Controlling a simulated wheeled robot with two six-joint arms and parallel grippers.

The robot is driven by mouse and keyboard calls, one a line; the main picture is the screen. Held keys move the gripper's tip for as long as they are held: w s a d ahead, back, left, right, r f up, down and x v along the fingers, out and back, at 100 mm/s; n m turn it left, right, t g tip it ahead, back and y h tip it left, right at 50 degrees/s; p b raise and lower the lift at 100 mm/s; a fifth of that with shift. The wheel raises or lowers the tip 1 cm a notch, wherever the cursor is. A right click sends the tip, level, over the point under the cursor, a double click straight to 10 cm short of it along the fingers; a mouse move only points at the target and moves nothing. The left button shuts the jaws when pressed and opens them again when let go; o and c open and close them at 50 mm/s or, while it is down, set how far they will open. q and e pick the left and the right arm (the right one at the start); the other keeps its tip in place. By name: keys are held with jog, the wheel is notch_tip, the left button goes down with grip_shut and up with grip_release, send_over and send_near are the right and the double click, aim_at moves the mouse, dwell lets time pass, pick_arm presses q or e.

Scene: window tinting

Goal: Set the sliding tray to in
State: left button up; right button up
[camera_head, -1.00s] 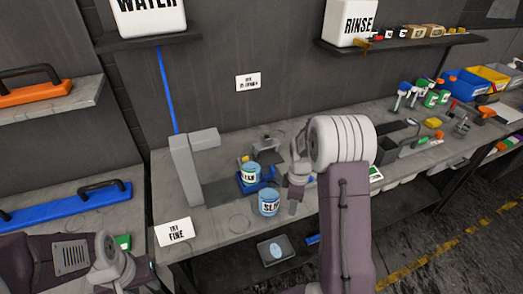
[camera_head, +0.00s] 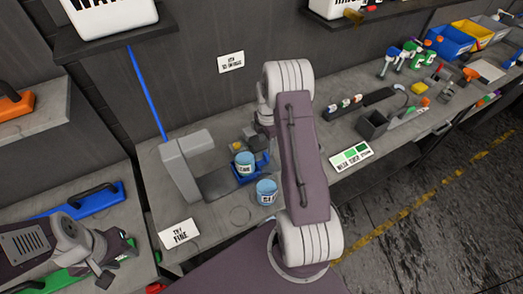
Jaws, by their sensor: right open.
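A grey column with an overhanging arm (camera_head: 182,165) stands on the workbench. At its foot is a dark base plate (camera_head: 218,186), and a blue tray (camera_head: 262,165) lies to its right. A light blue cup (camera_head: 244,164) sits on the blue tray. I cannot tell for sure which part is the sliding tray or its position. My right gripper (camera_head: 264,124) is behind the blue tray, mostly hidden by my own arm; it is open. My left gripper (camera_head: 108,268) is at the lower left, away from the tray; its jaws are unclear.
A second blue cup (camera_head: 266,191) stands in front of the tray. A "try fine" card (camera_head: 179,234) lies at the bench's front left. A blue-handled tool (camera_head: 80,203) lies on the left bench. Bottles and bins (camera_head: 450,38) fill the far right.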

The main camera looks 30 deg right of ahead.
aim_at(266, 155)
jog(key=f, duration=0.1)
jog(key=s+f+p, duration=0.1)
jog(key=f, duration=0.1)
jog(key=shift+a, duration=0.1)
jog(key=f, duration=0.2)
jog(key=w+f+p, duration=0.1)
jog(key=f, duration=0.1)
jog(key=shift+w+f, duration=0.15)
jog(key=shift+f, duration=0.5)
jog(key=shift+s, duration=0.3)
jog(key=shift+c, duration=0.3)
jog(key=shift+w, duration=0.1)
grip_shut()
